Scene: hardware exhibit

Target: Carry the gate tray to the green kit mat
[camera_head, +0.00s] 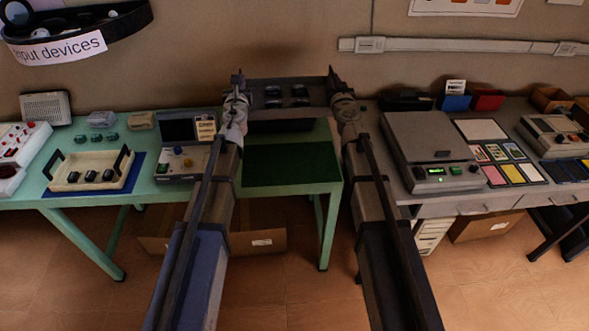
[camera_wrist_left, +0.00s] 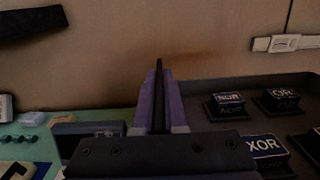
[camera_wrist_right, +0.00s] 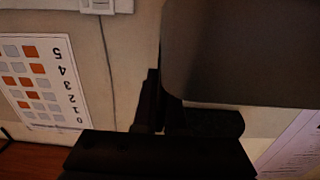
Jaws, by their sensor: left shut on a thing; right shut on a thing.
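The gate tray (camera_head: 288,113) is a dark grey tray with several dark gate blocks in it. It hangs between my two grippers, above the back of the green table. My left gripper (camera_head: 237,98) is shut on its left end, and my right gripper (camera_head: 340,95) is shut on its right end. In the left wrist view the blocks (camera_wrist_left: 268,146) carry labels such as OR and XOR. The green kit mat (camera_head: 290,165) lies on the table, nearer than the tray and below it. Its visible part is bare.
A cream tray with black handles (camera_head: 92,171) sits on a blue mat at left. A console with a screen (camera_head: 188,147) stands left of the green mat. A grey machine (camera_head: 432,150) stands on the right-hand table. The wall is close behind the gate tray.

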